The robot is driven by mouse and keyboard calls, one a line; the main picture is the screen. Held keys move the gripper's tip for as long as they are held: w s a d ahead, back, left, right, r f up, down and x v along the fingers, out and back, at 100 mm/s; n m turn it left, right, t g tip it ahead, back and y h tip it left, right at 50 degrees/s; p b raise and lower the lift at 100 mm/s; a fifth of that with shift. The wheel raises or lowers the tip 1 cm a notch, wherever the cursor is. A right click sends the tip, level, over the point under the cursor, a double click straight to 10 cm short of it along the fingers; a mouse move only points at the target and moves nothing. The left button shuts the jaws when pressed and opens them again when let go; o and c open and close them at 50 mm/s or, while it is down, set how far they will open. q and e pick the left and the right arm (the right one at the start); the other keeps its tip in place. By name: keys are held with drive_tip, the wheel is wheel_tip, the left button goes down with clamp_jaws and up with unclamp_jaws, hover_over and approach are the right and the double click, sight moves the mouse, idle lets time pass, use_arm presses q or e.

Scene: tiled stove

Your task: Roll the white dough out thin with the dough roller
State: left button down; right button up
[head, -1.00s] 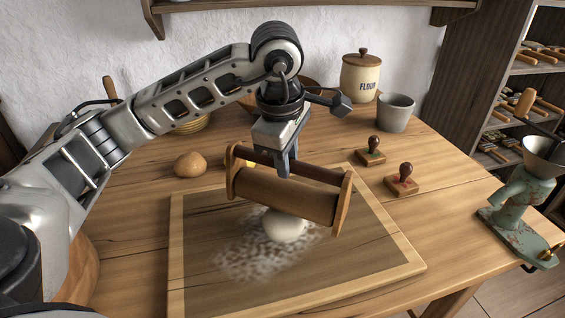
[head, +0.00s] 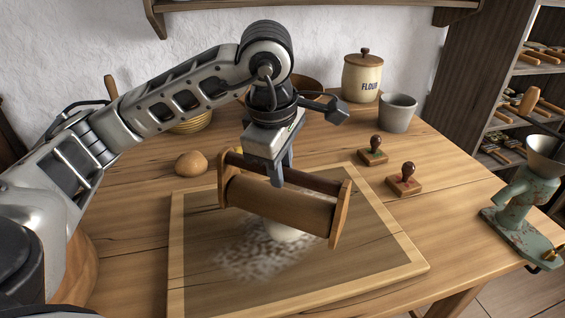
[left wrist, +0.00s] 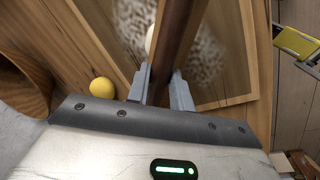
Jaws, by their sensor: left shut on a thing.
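My left gripper (head: 282,178) is shut on the dark handle bar of the wooden dough roller (head: 278,208). The left wrist view shows the fingers (left wrist: 160,88) on either side of the dark bar (left wrist: 180,32). The roller hangs tilted, its right end lower in the head view. The white dough (head: 283,234) is a rounded lump on the floured board (head: 176,250), partly hidden behind and under the roller. I cannot tell whether the roller touches it. Flour is scattered around the dough. My right gripper is not in view.
A brown round ball (head: 191,163) lies left behind the board. Two stamps (head: 373,151) (head: 404,180) stand to its right. A flour jar (head: 361,76), a grey cup (head: 398,112) and a green mill (head: 525,210) stand farther out. The board's front is clear.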

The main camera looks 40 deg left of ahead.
use_arm(q)
drive_tip(key=shift+w+a, duration=0.15)
drive_tip(key=shift+w, duration=0.65)
drive_tip(key=shift+w+a, duration=0.1)
drive_tip(key=shift+w, duration=0.7)
drive_tip(key=shift+s, duration=0.15)
drive_tip(key=shift+s+d+f+b, duration=0.15)
drive_tip(key=shift+s+b, duration=0.15)
drive_tip(key=shift+s, duration=0.45)
drive_tip(key=shift+s+d+r+b, duration=0.1)
drive_tip(key=shift+s+b, duration=0.15)
drive_tip(key=shift+s, duration=0.5)
drive_tip(key=shift+f, duration=0.1)
